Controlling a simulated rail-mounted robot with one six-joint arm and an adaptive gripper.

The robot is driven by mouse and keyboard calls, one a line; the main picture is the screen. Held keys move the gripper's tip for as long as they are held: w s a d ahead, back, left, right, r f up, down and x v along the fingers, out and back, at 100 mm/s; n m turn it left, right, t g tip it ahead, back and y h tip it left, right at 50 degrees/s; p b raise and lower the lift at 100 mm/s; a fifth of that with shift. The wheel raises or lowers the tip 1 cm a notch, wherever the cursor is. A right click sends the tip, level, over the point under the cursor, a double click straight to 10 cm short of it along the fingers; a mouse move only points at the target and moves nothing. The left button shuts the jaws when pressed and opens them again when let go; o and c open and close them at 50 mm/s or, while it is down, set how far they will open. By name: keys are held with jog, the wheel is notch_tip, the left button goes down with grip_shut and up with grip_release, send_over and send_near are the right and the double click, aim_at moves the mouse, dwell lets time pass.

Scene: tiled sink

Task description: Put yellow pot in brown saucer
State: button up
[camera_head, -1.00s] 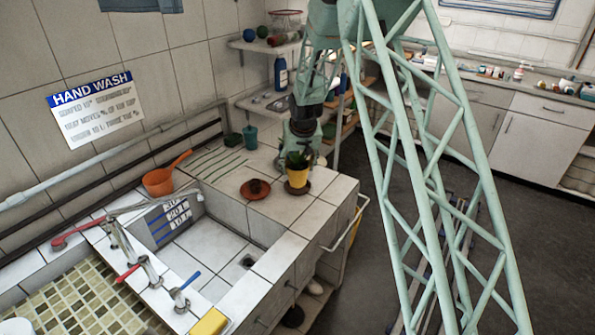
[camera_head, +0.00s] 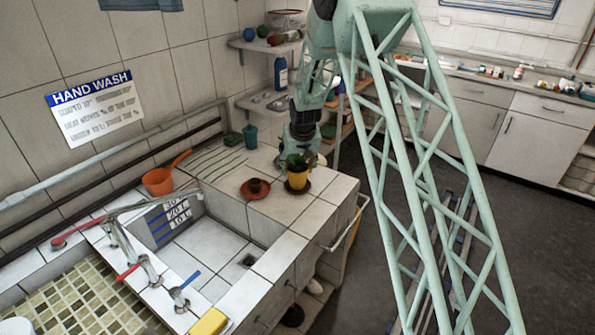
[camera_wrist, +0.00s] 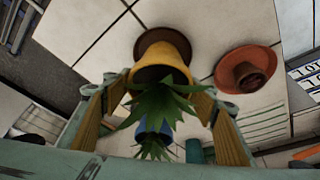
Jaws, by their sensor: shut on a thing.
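The yellow pot (camera_head: 297,180) holds a green plant and stands near the right edge of the tiled counter. It also shows in the wrist view (camera_wrist: 160,62). The brown saucer (camera_head: 308,188) shows around the pot's base, and its rim appears past the pot in the wrist view (camera_wrist: 152,36). The pot is over or on the saucer; I cannot tell whether its base touches. My gripper (camera_wrist: 160,105) has a finger on each side of the pot and is shut on it. In the head view the arm's end hides the area behind the plant.
An orange-red saucer (camera_head: 269,194) with a small brown pot (camera_head: 255,186) lies just left of the yellow pot. The sink basin (camera_head: 205,250) opens in front. An orange pan (camera_head: 158,181) and teal cup (camera_head: 250,137) stand farther back. Shelves (camera_head: 262,103) rise behind.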

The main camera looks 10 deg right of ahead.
jog(key=shift+f, duration=0.35)
jog(key=shift+f, duration=0.15)
jog(key=o, duration=1.4)
jog(key=shift+p+v, duration=0.35)
jog(key=shift+v, duration=5.75)
